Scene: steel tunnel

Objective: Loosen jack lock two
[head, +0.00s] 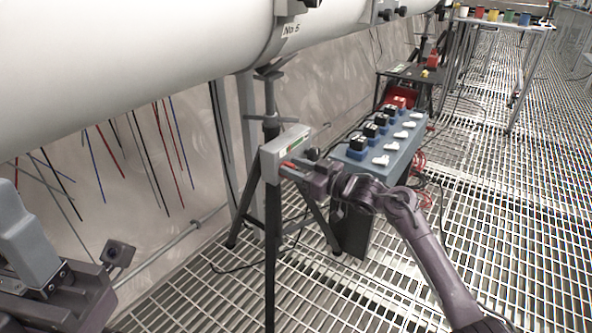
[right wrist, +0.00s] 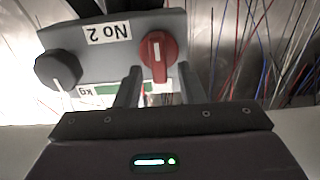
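Jack two's grey control box (head: 283,152) sits on a black tripod jack (head: 270,215) under the big white pipe. In the right wrist view its panel (right wrist: 110,65) carries an upside-down "No 2" label. On that panel are a red lock knob (right wrist: 158,47) with a lever and a black knob (right wrist: 58,70). My right gripper (head: 292,168) is at the box's front; in the wrist view its two fingers (right wrist: 160,76) stand apart on either side of the red lever's end. I cannot tell whether they touch it. My left gripper (head: 35,250) is at the lower left, partly cut off; its fingertips are unclear.
A blue box (head: 385,140) with black and white parts on top stands right of the tripod. A table (head: 500,22) with coloured cups is at the back right. Thin coloured wires hang by the wall. The grated floor (head: 520,180) is open at right.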

